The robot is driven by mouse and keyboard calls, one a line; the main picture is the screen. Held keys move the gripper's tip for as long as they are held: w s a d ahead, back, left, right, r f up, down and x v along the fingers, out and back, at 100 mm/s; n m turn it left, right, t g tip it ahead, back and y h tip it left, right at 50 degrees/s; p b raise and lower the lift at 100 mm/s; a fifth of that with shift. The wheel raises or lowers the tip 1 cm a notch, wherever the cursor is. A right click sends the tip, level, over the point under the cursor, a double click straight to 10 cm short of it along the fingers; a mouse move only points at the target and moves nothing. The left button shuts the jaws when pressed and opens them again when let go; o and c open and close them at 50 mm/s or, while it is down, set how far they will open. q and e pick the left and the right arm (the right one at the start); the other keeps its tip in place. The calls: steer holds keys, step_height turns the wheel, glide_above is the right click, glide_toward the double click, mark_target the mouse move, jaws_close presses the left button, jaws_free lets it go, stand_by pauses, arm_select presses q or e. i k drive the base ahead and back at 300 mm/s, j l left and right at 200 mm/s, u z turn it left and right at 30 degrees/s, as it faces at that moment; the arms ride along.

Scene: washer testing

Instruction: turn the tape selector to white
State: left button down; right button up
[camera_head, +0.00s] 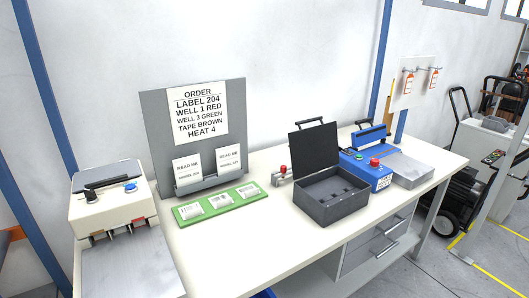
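A beige machine (112,208) stands at the left end of the bench. It has a black knob (91,196) and a blue button (130,187) on top; the knob looks like the tape selector, but its setting is too small to read. Small coloured pieces, one of them red (138,223), show in slots at its front, above a grey metal plate (128,268). An order sign (200,112) on a grey board reads "TAPE BROWN", whereas the task names white. Neither of my grippers is in view.
A green mat (221,204) with small white packets lies before the board. An open dark case (330,197) stands mid-bench, with a blue machine (367,170) behind it to the right. Bare bench top (232,250) lies between the beige machine and the case.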

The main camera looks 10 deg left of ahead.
mark_target(90, 194)
steer(key=u, duration=1.45)
steer(key=i+z, duration=0.2)
steer(key=k+l, duration=0.05)
steer(key=k, duration=0.05)
